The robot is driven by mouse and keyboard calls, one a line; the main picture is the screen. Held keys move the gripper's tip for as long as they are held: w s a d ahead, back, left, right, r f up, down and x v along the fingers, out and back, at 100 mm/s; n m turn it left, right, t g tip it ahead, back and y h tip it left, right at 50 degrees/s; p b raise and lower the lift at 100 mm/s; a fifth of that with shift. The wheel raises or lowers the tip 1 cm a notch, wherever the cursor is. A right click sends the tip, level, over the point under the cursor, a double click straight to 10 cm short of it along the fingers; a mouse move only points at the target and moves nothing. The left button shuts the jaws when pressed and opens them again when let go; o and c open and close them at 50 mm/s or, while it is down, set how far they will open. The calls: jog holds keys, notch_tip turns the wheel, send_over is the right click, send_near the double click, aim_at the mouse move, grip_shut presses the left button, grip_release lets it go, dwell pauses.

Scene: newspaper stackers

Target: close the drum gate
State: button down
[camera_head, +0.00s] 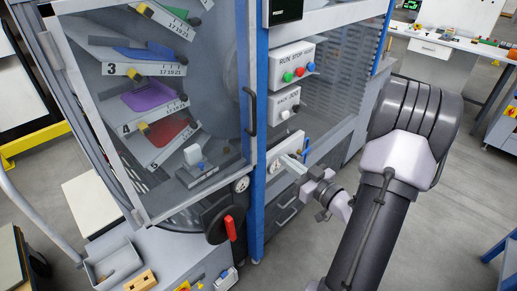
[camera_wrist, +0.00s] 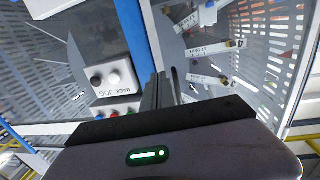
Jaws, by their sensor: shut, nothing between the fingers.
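The drum gate (camera_head: 143,214) is a grey-framed clear panel in front of the drum's numbered trays in the head view. Its black bar handle (camera_head: 252,112) is on its right edge, close to the blue post. I cannot tell whether the gate's edge is flush with the post. My gripper (camera_head: 293,165) is shut and empty, to the right of the post and lower than the handle. In the wrist view, the dark fingers (camera_wrist: 157,90) point towards the blue post, and a thin black bar beside them may be the handle.
A RUN STOP button box (camera_head: 292,62) and a second button box (camera_head: 286,110) sit right of the blue post (camera_head: 257,185). A black wheel with a red handle (camera_head: 231,228) is below the gate. Open floor lies at the right, with a bench (camera_head: 430,48) behind.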

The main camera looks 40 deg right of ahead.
jog(key=w, duration=0.4)
jog(key=w+b, duration=0.1)
jog(key=w, duration=0.4)
jog(key=w+b, duration=0.1)
jog(key=w, duration=0.3)
jog(key=shift+w+a+r, duration=0.2)
jog(key=shift+a+r, duration=0.1)
jog(key=shift+a, duration=0.05)
